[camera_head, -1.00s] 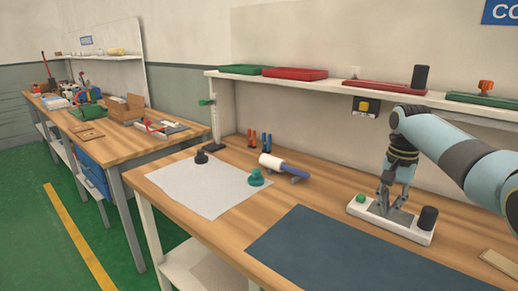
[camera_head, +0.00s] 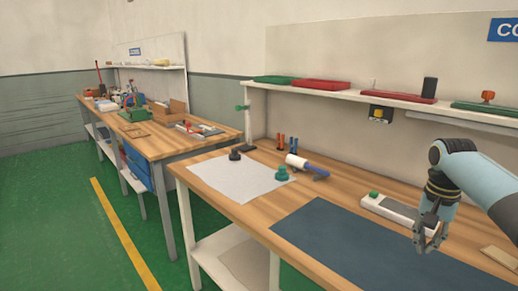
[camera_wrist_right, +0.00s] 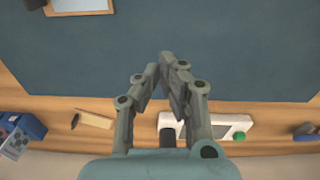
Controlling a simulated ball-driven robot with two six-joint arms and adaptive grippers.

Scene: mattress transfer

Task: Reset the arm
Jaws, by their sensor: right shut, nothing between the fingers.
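My right gripper (camera_head: 430,246) comes in from the right over the wooden workbench (camera_head: 222,182), pointing down, and is shut and empty. In the head view it covers the right end of a white device (camera_head: 385,206) with a green button (camera_head: 374,194). In the right wrist view the fingertips (camera_wrist_right: 163,72) come together over the dark blue mat (camera_wrist_right: 235,55). The white device (camera_wrist_right: 222,125) and its black knob (camera_wrist_right: 168,135) lie apart from the fingertips, partly behind the fingers. My left arm and gripper are not in view.
A white sheet (camera_head: 232,182) holds a black piece (camera_head: 235,154) and a teal piece (camera_head: 282,174). A white-and-blue roller (camera_head: 300,162) lies nearby. A shelf (camera_head: 350,91) with trays runs behind. A second cluttered bench (camera_head: 160,144) stands left.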

